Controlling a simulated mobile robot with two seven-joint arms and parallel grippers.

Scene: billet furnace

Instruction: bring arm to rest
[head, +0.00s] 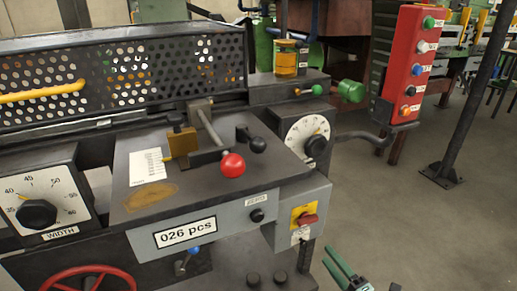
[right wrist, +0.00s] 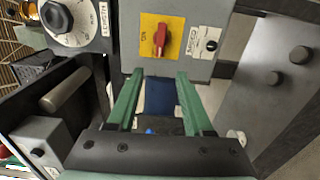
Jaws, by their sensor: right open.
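My right gripper (head: 331,257) shows at the bottom of the head view, right of the machine's front, with its green fingers pointing up and left. In the right wrist view the two green fingers of my right gripper (right wrist: 158,76) stand apart with nothing held between them. Beyond the fingertips is the grey panel with a red rotary switch on a yellow plate (right wrist: 161,38); the same switch (head: 306,219) is above and left of the gripper in the head view. I cannot tell the exact gap. My left gripper is not in view.
The machine top carries a red-ball lever (head: 232,164) and a black-knobbed lever (head: 258,145). A white dial (head: 305,134) sits at its right. A red button box (head: 408,60) and a dark post (head: 473,90) stand further right. The floor (head: 430,230) between is open.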

